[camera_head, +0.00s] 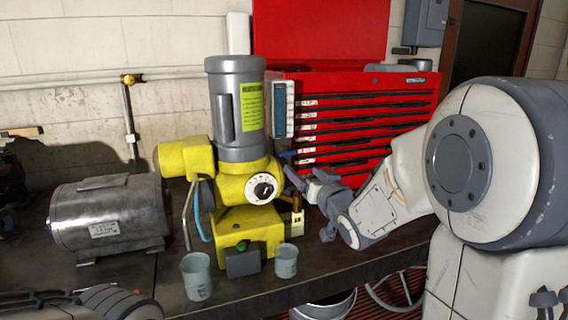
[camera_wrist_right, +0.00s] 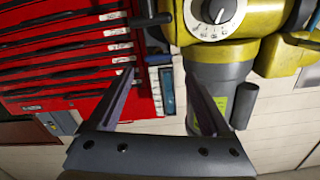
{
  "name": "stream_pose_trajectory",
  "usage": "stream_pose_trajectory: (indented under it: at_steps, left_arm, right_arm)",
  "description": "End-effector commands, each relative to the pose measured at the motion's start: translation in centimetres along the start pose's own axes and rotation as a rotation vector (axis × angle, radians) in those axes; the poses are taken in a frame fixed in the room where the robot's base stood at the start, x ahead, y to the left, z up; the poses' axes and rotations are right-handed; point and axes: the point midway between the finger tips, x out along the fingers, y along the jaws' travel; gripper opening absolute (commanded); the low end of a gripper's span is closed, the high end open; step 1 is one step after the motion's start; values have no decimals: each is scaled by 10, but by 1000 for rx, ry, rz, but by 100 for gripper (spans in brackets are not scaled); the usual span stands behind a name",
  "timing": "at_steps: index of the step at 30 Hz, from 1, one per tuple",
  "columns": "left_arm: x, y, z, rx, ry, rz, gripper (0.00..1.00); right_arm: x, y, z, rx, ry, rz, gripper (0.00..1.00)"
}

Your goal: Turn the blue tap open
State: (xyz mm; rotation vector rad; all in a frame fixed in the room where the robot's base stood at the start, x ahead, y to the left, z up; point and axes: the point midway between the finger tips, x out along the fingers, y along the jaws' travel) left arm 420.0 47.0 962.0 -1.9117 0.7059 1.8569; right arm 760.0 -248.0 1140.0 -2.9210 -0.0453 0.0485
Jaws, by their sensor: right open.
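The blue tap (camera_head: 288,154) is a small dark-blue lever on the right side of the yellow machine (camera_head: 247,187), close to the red tool chest. In the right wrist view a dark-blue handle (camera_wrist_right: 158,59), apparently this tap, shows between the fingertips. My right gripper (camera_head: 308,205) is open and empty, to the right of the machine, with its fingers towards it. It also shows in the right wrist view (camera_wrist_right: 160,76), one finger on each side of the handle; contact cannot be made out. My left gripper is not visible.
A red tool chest (camera_head: 352,120) stands behind. A grey motor (camera_head: 108,218) lies left of the machine. Two grey cups (camera_head: 196,276) (camera_head: 287,261) stand in front near the bench edge. A yellow padlock (camera_head: 297,222) hangs beside my right gripper.

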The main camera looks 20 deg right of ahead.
Motion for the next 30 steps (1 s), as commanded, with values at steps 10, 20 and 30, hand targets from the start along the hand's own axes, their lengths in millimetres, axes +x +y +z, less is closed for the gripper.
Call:
stream_pose_trajectory:
  at_steps: [10,20,30]
  left_arm:
    - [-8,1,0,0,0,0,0]
    - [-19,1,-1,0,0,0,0]
    - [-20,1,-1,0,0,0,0]
  right_arm:
    - [44,2,-8,5,28,-8,82]
    - [95,2,-9,3,28,-8,82]
    - [105,2,-8,3,29,-6,82]
